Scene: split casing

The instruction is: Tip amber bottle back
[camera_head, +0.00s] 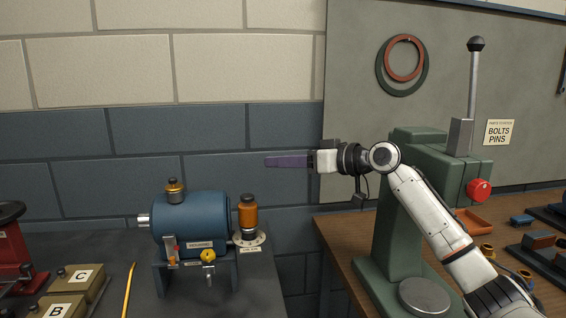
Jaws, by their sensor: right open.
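The amber bottle (248,213) is a small orange cylinder with a dark cap. It stands upright on a round pale base (258,240) at the right side of the blue casing (190,226). My right gripper (270,160) reaches in from the right with purple fingers, above and a little right of the bottle, apart from it and empty. The fingers show edge-on, pointing left. My left gripper is not in view.
A green press (398,215) with a tall lever stands on the wooden bench at right, behind my arm. Boxes marked B (62,306) and C (83,279) and a yellow rod (129,288) lie at left. A gap separates the two benches.

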